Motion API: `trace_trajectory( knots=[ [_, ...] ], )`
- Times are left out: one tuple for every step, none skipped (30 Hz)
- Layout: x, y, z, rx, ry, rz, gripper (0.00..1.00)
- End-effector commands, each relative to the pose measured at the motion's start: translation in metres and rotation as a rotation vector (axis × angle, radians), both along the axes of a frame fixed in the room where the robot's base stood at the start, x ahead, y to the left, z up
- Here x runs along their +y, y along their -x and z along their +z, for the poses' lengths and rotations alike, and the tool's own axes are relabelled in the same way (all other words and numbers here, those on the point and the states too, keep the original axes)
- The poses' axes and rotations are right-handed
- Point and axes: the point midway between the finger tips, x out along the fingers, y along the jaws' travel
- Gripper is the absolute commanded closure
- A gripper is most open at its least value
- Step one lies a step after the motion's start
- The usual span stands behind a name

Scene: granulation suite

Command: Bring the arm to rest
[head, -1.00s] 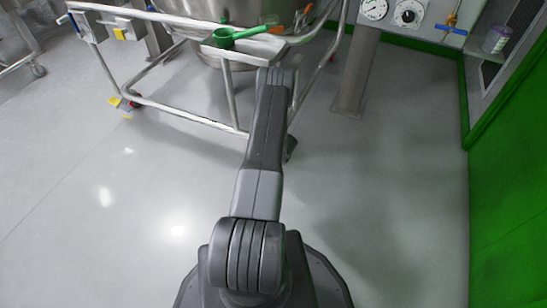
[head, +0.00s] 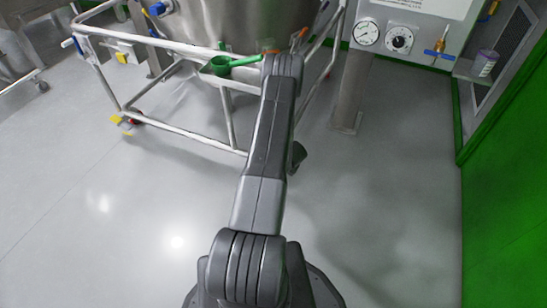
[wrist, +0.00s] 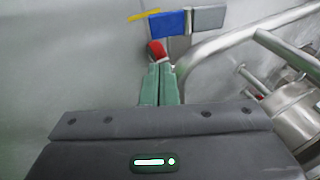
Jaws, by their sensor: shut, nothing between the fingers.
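My arm (head: 265,150) reaches forward from the bottom middle of the head view toward the wheeled steel frame. Its far end hides my gripper in that view. In the wrist view my gripper (wrist: 159,68) shows as two green fingers side by side, shut, with nothing visible between them. A red piece (wrist: 156,50) appears just beyond the fingertips; I cannot tell whether they touch it.
The steel frame (head: 185,135) carries a large vessel (head: 245,25). A gauge panel (head: 405,35) and green wall (head: 505,180) stand to the right.

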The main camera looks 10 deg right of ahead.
Motion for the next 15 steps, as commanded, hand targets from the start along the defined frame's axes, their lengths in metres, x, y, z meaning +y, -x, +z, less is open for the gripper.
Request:
trace_trajectory(
  knots=[
    [-0.0005, 0.0007, 0.0018, 0.000, 0.000, 0.000, 1.00],
    [-0.0006, 0.0010, 0.0021, 0.000, 0.000, 0.000, 1.00],
    [-0.0007, 0.0012, 0.0021, 0.000, 0.000, 0.000, 1.00],
    [-0.0007, 0.0013, 0.0021, 0.000, 0.000, 0.000, 1.00],
    [-0.0007, 0.0013, 0.0020, 0.000, 0.000, 0.000, 1.00],
    [-0.0006, 0.0012, 0.0018, 0.000, 0.000, 0.000, 1.00],
    [-0.0006, 0.0012, 0.0018, 0.000, 0.000, 0.000, 1.00],
    [-0.0006, 0.0012, 0.0017, 0.000, 0.000, 0.000, 1.00],
    [-0.0007, 0.0012, 0.0017, 0.000, 0.000, 0.000, 1.00],
    [-0.0006, 0.0011, 0.0015, 0.000, 0.000, 0.000, 1.00],
    [-0.0005, 0.0009, 0.0009, 0.000, 0.000, 0.000, 1.00],
    [-0.0002, 0.0004, -0.0003, 0.000, 0.000, 0.000, 1.00],
    [0.0002, -0.0002, -0.0019, 0.000, 0.000, 0.000, 1.00],
    [0.0007, -0.0011, -0.0040, 0.001, -0.001, 0.000, 1.00],
    [0.0016, -0.0025, -0.0077, 0.001, 0.000, 0.001, 1.00]
  ],
)
